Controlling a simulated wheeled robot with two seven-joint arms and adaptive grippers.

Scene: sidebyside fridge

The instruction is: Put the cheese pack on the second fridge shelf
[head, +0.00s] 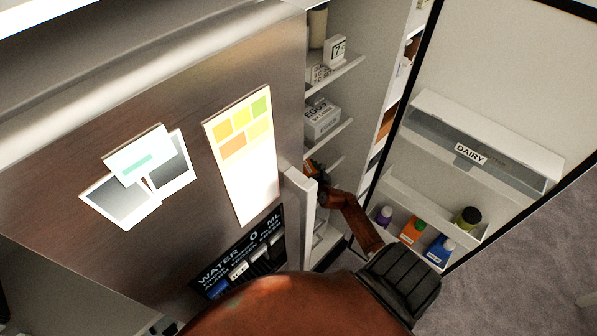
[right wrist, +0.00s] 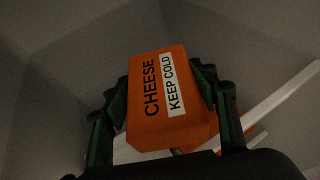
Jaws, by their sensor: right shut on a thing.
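The cheese pack (right wrist: 157,100) is an orange box with black CHEESE lettering and a white KEEP COLD label. In the right wrist view it sits between the dark, green-sided fingers of my right gripper (right wrist: 165,84), which is shut on it. In the head view my right arm reaches past the near door edge into the fridge. The right gripper (head: 314,171) is small and partly hidden there, by the shelf edges below the egg box. Fridge shelves (head: 340,73) show in the narrow opening. I cannot tell whether the pack touches a shelf. My left gripper is not in view.
An egg box (head: 321,119) and a white calendar block (head: 335,50) stand on shelves above the gripper. The steel door (head: 190,90) with its pale handle (head: 299,215) borders the opening at left. The right door holds a dairy bin (head: 480,150) and several bottles.

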